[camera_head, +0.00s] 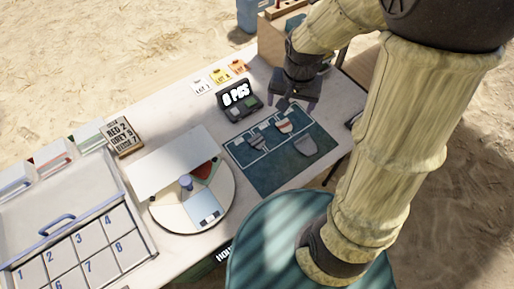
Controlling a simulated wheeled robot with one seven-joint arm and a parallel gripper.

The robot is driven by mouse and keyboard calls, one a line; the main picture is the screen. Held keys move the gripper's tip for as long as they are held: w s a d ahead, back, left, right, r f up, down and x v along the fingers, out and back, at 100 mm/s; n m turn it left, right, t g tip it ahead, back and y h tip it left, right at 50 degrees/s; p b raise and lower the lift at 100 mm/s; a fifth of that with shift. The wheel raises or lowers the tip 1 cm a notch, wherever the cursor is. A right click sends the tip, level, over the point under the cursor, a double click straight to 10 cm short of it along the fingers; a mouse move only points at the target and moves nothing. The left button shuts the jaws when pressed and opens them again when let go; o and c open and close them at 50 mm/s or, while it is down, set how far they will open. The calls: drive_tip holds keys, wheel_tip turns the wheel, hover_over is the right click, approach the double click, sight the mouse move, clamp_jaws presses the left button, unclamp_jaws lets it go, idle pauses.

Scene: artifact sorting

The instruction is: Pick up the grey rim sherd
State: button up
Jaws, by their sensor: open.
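A grey sherd (306,146) lies on the right part of the dark teal mat (270,181); it looks like the grey rim sherd, though its rim is too small to make out. Two other small sherds, a pale one (258,141) and a reddish-white one (284,127), lie in outlined spaces along the mat's far side. My gripper (288,103) is open above the table just beyond the mat's far edge, up and left of the grey sherd and apart from it. Its fingertips are small and dark in this view.
A round turntable (224,206) with a white cover stands left of the mat. A numbered tray (132,233) fills the left. A wooden box (271,45) stands behind my arm.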

drive_tip(key=w+a+f+m+b, duration=0.2)
drive_tip(key=w+a+f+b, duration=0.1)
drive_tip(key=a+f+b, duration=0.1)
drive_tip(key=w+a+f+m+g+b, duration=0.1)
drive_tip(key=w+a+f+b, duration=0.1)
drive_tip(key=f, duration=0.5)
drive_tip(key=shift+w+a+f+m+b, duration=0.2)
drive_tip(key=shift+w+a+m+b, duration=0.2)
drive_tip(key=shift+a+b, duration=0.5)
hover_over(255, 143)
drive_tip(key=f, duration=1.2)
drive_tip(key=shift+d+f, duration=0.15)
drive_tip(key=shift+d, duration=0.25)
drive_tip(key=shift+s, duration=0.1)
drive_tip(key=shift+a+f, duration=0.15)
drive_tip(key=shift+f, duration=1.15)
drive_tip(key=shift+a+f, duration=0.1)
drive_tip(key=shift+f, duration=1.2)
